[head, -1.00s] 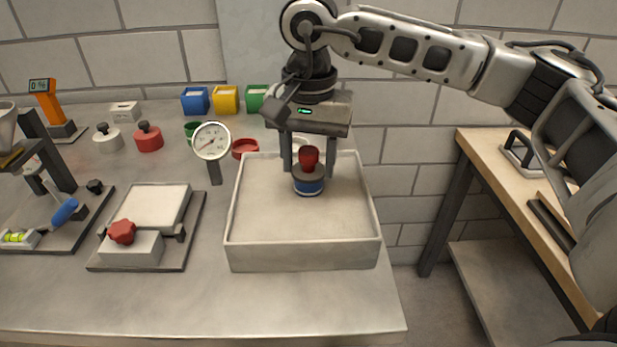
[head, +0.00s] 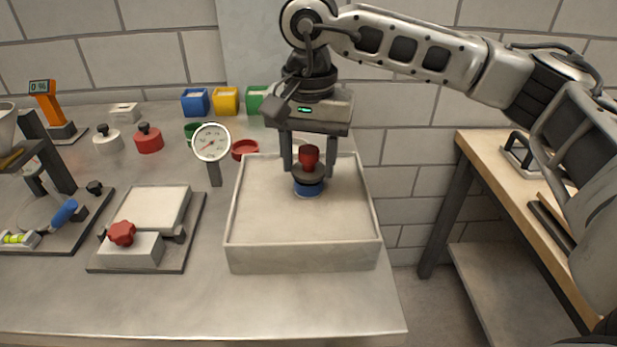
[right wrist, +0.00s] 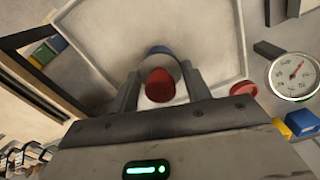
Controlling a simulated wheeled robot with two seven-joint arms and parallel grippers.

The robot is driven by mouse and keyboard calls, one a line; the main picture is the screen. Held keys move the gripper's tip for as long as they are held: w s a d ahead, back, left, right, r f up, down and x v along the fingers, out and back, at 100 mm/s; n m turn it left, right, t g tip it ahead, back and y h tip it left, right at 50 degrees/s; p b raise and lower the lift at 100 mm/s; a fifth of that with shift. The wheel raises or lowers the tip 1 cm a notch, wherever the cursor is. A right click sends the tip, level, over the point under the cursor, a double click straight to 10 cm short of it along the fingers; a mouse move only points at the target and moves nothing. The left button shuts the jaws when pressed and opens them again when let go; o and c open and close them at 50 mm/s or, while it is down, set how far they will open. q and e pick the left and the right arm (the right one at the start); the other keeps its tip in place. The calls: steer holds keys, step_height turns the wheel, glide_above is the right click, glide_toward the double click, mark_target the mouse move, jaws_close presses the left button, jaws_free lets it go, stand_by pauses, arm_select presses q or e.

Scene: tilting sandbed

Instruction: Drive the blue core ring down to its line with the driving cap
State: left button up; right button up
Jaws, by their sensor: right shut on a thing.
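The blue core ring (head: 308,190) stands upright in the sand at the back right part of the sandbed (head: 303,260). Only a low blue band of it shows below the cap. The driving cap (head: 309,176), a dark grey disc with a red knob, sits on top of the ring. My right gripper (head: 310,168) points down with its fingers on both sides of the cap and is shut on it. In the right wrist view the cap's red knob (right wrist: 160,86) lies between the fingers, with a bit of the blue ring (right wrist: 159,49) beyond. My left gripper is out of view.
A dial gauge (head: 211,143) stands just left of the sandbed. Red lids (head: 149,139) and blue, yellow and green bins (head: 226,100) are farther back. A plate fixture with a red knob (head: 122,233) lies at left. The front of the table is clear.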

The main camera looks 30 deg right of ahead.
step_height(320, 180, up, 6)
steer(key=p, duration=0.3)
steer(key=shift+r+p, duration=0.35)
steer(key=shift+f, duration=0.1)
